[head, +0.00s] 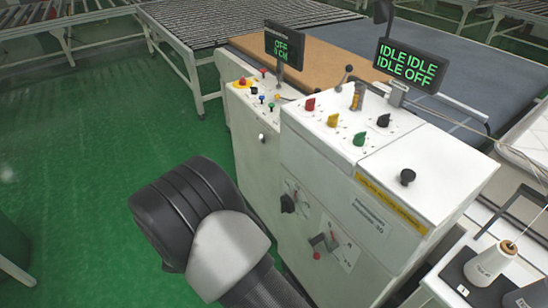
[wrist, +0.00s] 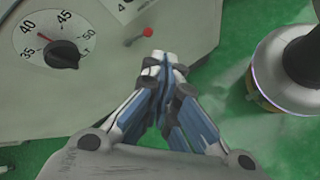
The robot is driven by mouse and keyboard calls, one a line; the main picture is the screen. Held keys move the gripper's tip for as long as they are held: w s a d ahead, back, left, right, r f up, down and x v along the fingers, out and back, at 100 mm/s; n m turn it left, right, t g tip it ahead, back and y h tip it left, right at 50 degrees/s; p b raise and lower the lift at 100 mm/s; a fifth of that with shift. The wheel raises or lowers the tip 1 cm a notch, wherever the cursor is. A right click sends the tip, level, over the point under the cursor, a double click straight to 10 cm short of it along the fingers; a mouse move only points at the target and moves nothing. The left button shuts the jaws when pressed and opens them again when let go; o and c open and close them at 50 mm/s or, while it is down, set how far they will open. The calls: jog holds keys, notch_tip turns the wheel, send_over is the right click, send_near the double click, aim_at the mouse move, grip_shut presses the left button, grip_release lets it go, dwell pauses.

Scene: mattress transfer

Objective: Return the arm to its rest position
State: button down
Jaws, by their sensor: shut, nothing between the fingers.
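My gripper (wrist: 160,68) shows in the wrist view with its fingertips together and nothing between them. It hangs over the green floor beside a pale machine panel and appears apart from it. A black dial (wrist: 62,54) with numbers around it is at the upper left of that view. A red-tipped part (wrist: 147,32) is just above the fingertips in the picture. In the head view, part of my arm (head: 190,205) shows in front of the white machine cabinet (head: 345,190); my gripper is not visible there.
The cabinet top carries red, yellow, green and black knobs (head: 408,177). Two displays stand behind; the right one (head: 410,65) reads IDLE and OFF. A thread cone (head: 490,262) stands at lower right. Roller conveyors (head: 230,22) lie behind. Green floor (head: 90,130) is clear at left.

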jog(key=s+d+r+m+g+y, duration=0.15)
jog(key=d+r+m, duration=0.35)
jog(key=r, duration=0.5)
jog(key=s+d+r+m+g+y, duration=0.1)
jog(key=s+d+r+m+y, duration=0.15)
jog(key=d+r, duration=0.65)
jog(key=s+d+r+m+t+y, duration=0.1)
jog(key=s+r+m+t+y, duration=0.1)
jog(key=s+r, duration=0.4)
jog(key=s+d+r+m+t+y, duration=0.2)
jog(key=s+r+m+y, duration=0.1)
jog(key=s+r+m, duration=0.2)
jog(key=shift+s+d+r, duration=0.3)
jog(key=shift+s+r, duration=0.05)
jog(key=shift+s, duration=0.15)
